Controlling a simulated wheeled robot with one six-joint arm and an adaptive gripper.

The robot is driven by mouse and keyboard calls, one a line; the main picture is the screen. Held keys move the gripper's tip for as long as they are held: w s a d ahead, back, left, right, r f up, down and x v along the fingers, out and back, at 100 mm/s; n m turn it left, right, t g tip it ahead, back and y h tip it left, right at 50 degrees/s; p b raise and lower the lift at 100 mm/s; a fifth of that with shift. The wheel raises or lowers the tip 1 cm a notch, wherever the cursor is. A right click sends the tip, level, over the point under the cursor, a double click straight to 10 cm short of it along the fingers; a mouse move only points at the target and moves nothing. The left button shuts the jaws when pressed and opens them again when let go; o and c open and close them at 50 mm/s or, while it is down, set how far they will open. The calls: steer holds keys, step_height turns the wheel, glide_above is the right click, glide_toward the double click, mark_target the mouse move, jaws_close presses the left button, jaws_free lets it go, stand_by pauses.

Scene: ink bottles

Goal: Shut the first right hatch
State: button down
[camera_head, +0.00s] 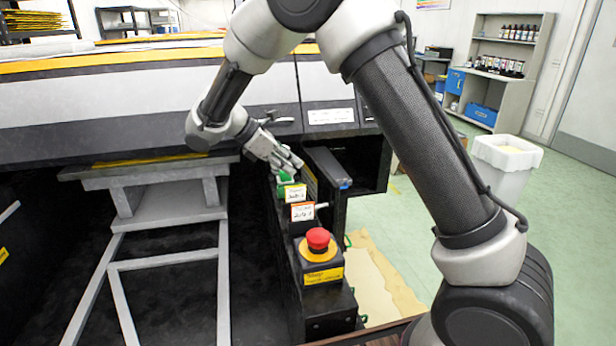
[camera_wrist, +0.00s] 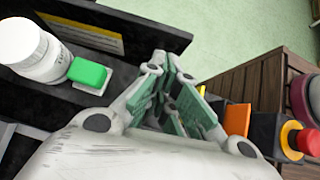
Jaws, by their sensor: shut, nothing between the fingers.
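The right end of the machine has an open dark compartment (camera_head: 362,172). A dark panel with a yellow label (camera_head: 311,183) stands upright at its left side; I cannot tell for sure that it is the hatch. The wrist view shows a dark panel with a yellow label (camera_wrist: 82,34) at upper left. My gripper (camera_head: 297,163) is at the left of the compartment opening, above the row of controls. Its green-padded fingers also show in the wrist view (camera_wrist: 172,72), shut with nothing held. Any contact with the panel cannot be made out.
A red stop button (camera_head: 318,238) stands on the console in front; it shows in the wrist view (camera_wrist: 308,141) too. A white bottle (camera_wrist: 30,48) and a green block (camera_wrist: 89,73) are beside my gripper. A white bin (camera_head: 503,170) stands on open floor at right.

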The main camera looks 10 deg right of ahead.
steer(key=x, duration=0.9)
steer(key=shift+d+f, duration=0.3)
steer(key=shift+d, duration=0.1)
